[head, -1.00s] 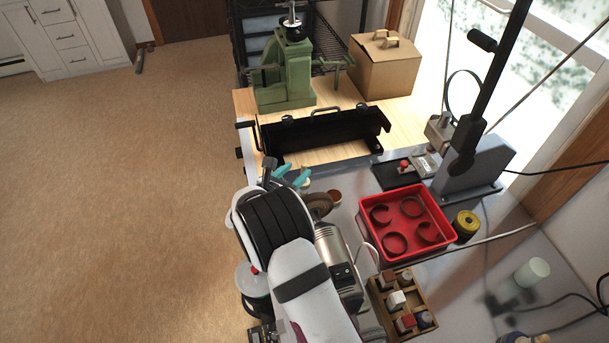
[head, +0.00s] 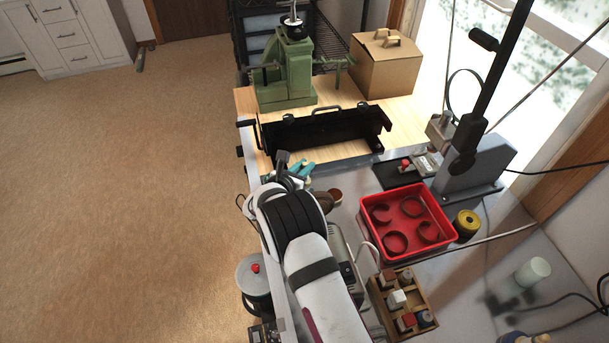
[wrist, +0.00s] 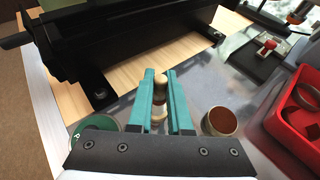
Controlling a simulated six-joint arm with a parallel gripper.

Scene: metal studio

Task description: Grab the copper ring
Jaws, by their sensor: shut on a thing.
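My gripper (wrist: 160,92), with teal fingers, is shut on a small coppery-tan piece (wrist: 160,86), which looks like the copper ring. The fingers hide its sides, so its full shape cannot be made out. In the head view my gripper (head: 300,170) is over the grey bench top, below the black metal trough, and the held piece cannot be made out there. A second short round piece, metal outside and reddish brown inside, stands just right of the fingers in the wrist view (wrist: 220,121); it also shows in the head view (head: 335,195).
A red tray (head: 364,246) with several round and C-shaped pieces stands to the right. The black trough (head: 320,130) lies beyond my gripper. A green round thing (wrist: 92,140) is left of the fingers. A wooden holder (head: 419,283) stands in front of the tray.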

